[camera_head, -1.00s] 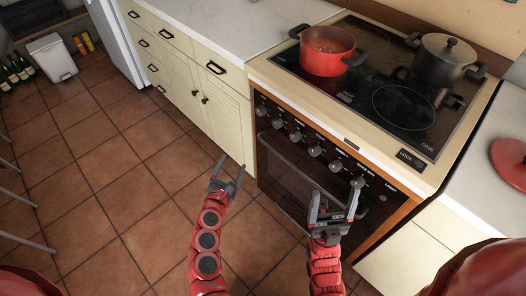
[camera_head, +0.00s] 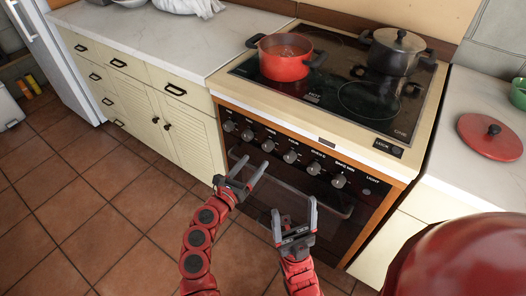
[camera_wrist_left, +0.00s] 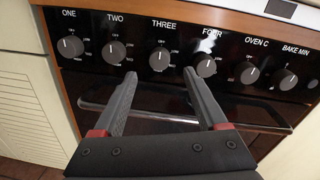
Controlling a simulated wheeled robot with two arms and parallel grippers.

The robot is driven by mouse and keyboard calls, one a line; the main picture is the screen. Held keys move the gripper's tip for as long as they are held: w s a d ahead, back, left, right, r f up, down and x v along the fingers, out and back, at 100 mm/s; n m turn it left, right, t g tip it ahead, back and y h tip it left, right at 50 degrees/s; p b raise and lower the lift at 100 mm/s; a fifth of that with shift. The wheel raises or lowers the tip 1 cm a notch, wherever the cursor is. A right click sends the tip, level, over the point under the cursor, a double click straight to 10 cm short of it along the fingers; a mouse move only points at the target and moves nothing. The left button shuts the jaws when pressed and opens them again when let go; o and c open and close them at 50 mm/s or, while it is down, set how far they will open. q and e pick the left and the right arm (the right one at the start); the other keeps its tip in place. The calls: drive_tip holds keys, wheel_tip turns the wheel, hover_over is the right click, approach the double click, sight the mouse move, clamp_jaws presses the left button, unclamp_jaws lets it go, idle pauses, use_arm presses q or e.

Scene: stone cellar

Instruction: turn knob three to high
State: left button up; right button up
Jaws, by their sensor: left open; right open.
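Knob three (camera_head: 268,145) is the third round grey knob from the left on the stove's black front panel. In the left wrist view, knob three (camera_wrist_left: 159,60) sits under the label THREE, its white mark pointing roughly up. My left gripper (camera_head: 241,172) is open and empty, below the knob row in front of the oven door. In the left wrist view, the left gripper (camera_wrist_left: 160,73) has its fingertips on either side of knob three, slightly below it and apparently apart from it. My right gripper (camera_head: 294,207) is open and empty, lower and to the right, before the oven door.
Knob two (camera_wrist_left: 115,52) and knob four (camera_wrist_left: 206,66) flank knob three closely. The oven handle (camera_wrist_left: 170,118) runs below the knobs. A red pot (camera_head: 285,58) and a dark pot (camera_head: 394,52) stand on the cooktop. The tiled floor (camera_head: 90,200) at left is clear.

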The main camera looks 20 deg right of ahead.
sight(266, 148)
use_arm(q)
drive_tip(key=b+x, duration=0.1)
drive_tip(key=x, duration=0.4)
drive_tip(key=shift+w+d+f, duration=0.1)
drive_tip(key=shift+w+d, duration=0.1)
drive_tip(key=shift+d, duration=0.05)
drive_tip(key=shift+w+d, duration=0.4)
drive_tip(key=shift+w, duration=0.1)
drive_tip(key=shift+c, duration=0.3)
clamp_jaws()
